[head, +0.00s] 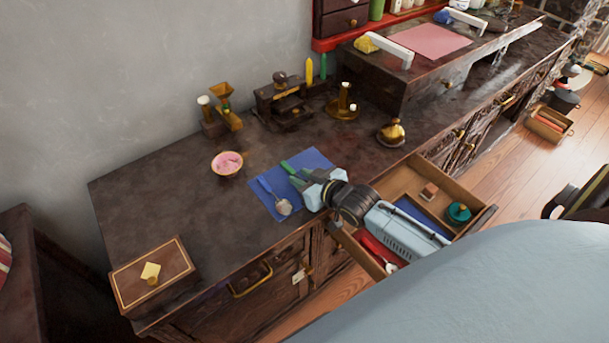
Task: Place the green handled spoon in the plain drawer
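A spoon with a green handle (290,168) lies on a blue mat (317,157) on the dark counter; its other end is hidden at my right gripper. My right gripper (308,185) is over the mat's right part, its fingers beside the green handle. I cannot tell whether they are closed on it. A drawer (405,183) stands pulled out at the counter's front, partly behind my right arm. It holds a teal round item (459,213), a small brown block (429,191) and red and blue things. My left gripper is not in view.
A blue-handled spoon (275,197) lies on the mat near the gripper. A pink-filled bowl (227,163), a brass bell-shaped item (391,134) and a wooden box (152,275) stand on the counter.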

